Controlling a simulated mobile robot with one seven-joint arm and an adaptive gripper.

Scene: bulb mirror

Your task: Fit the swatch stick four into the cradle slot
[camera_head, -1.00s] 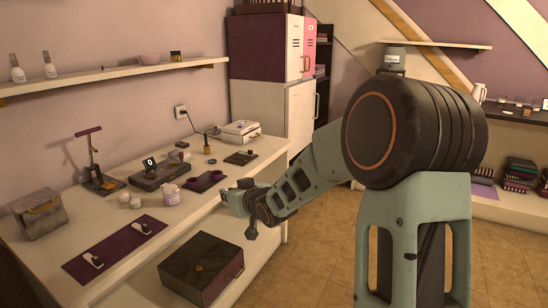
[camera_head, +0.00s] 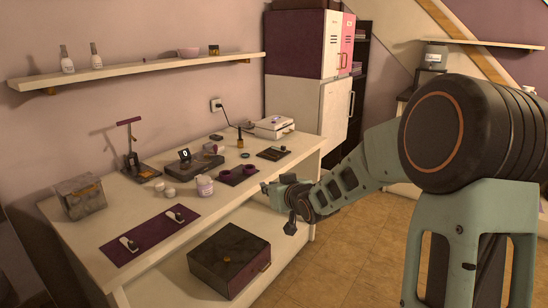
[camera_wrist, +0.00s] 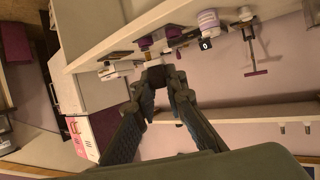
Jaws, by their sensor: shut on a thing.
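My gripper (camera_head: 272,188) is in front of the table's front edge, to the right of a dark tray with purple ring-like cups (camera_head: 238,174). In the wrist view, my gripper (camera_wrist: 162,76) is shut, with a small pale end (camera_wrist: 155,60) showing beyond its fingertips. I take this for the swatch stick, but its number cannot be read. A dark unit with a small display showing 0 (camera_head: 193,162) stands further left on the table. I cannot tell which fixture holds the cradle slot. Two white-ended sticks (camera_head: 129,244) (camera_head: 175,215) lie on a purple mat (camera_head: 150,238).
A white jar (camera_head: 205,186), a lamp-like stand (camera_head: 133,150) and a grey box (camera_head: 81,197) stand on the white table (camera_head: 215,215). A small dark tray (camera_head: 273,153) and a white case (camera_head: 273,127) are at its far end. A dark chest (camera_head: 229,262) sits on the lower shelf.

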